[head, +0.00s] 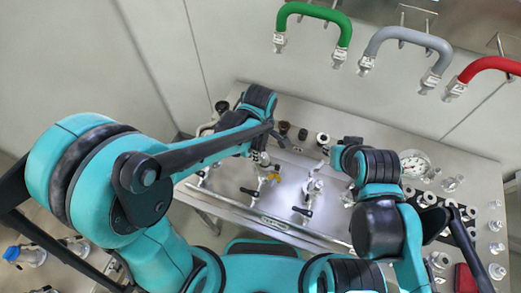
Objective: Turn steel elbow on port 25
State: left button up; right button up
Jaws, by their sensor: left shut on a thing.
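My left arm reaches over the steel bench from the left, and my left gripper (262,160) is low over the back middle of the bench. It is shut on a small steel fitting, which looks like the steel elbow; the arm and fingers mostly hide it. I cannot read any port number, so port 25 cannot be told apart. My right arm's wrist (380,165) is over the right part of the bench. Its fingers do not show clearly.
The steel bench (225,207) carries several valves with black handles, one of them a front valve (303,211). A round gauge (414,164) and several small fittings lie at the right. Green (318,10), grey (405,36) and red (487,66) hoses hang on the wall behind.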

pick_arm(q)
jog(key=o, duration=1)
jog(key=shift+c, duration=0.2)
notch_tip(320, 180, up, 8)
jog(key=p, duration=0.6)
jog(key=shift+r, duration=0.1)
